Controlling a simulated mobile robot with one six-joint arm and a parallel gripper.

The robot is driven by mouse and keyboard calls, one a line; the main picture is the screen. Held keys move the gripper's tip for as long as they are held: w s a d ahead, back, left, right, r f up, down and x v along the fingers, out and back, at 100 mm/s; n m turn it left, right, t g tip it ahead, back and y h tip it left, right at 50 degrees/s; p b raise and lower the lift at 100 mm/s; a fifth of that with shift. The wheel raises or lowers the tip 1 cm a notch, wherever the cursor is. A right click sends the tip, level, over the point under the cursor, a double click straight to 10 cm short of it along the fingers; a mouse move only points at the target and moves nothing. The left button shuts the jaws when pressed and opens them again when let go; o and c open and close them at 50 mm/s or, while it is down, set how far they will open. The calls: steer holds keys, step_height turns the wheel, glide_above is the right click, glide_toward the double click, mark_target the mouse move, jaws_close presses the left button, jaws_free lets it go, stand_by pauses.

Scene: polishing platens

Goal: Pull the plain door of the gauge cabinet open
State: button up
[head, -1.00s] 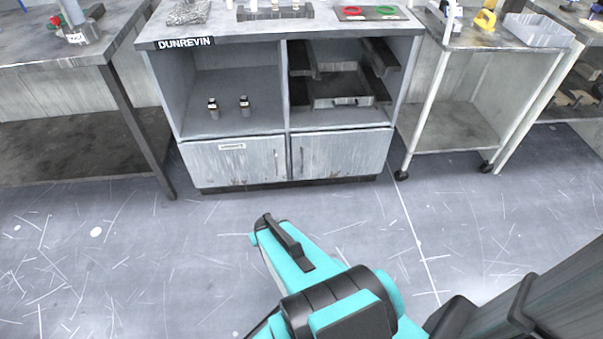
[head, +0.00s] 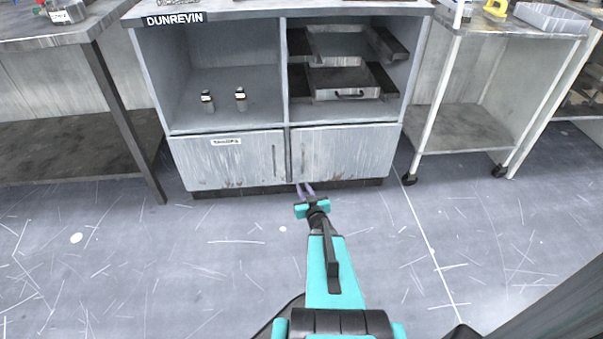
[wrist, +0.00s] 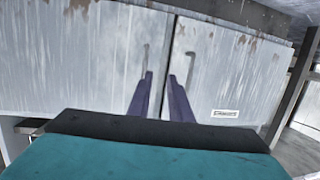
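The gauge cabinet (head: 288,131) stands ahead with two shut lower doors. The plain door (head: 348,153) is on the right in the head view, with an upright bar handle (head: 303,155) near its inner edge. In the wrist view, which looks upside down, the plain door (wrist: 75,55) is on the left and its handle (wrist: 145,60) shows. My gripper (head: 305,186) is open and empty, low in front of the doors near the middle seam. In the wrist view its purple fingers (wrist: 161,76) are spread, pointing toward the handles. Contact with the handle cannot be told.
The labelled door (head: 225,160) beside it carries a white label and its own handle (head: 274,155). Open shelves above hold two small gauges and dark trays (head: 345,80). A dark-legged bench (head: 125,115) stands left, a wheeled cart (head: 455,140) right. The floor in front is clear.

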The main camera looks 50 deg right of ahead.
mark_target(303, 164)
steer(key=s+d+t+b, duration=0.1)
steer(key=s+d+r+t+b, duration=0.1)
steer(key=d, duration=0.1)
steer(key=shift+s+d+r+h+b, duration=0.1)
steer(key=shift+r+h+b, duration=0.05)
steer(key=shift+h+b, duration=0.2)
steer(key=b+x, duration=0.3)
steer(key=x, duration=0.8)
steer(key=shift+w+d, duration=0.15)
steer(key=shift+w, duration=0.2)
steer(key=shift+b+x, duration=0.4)
steer(key=shift+x, duration=0.65)
steer(key=shift+r, duration=0.15)
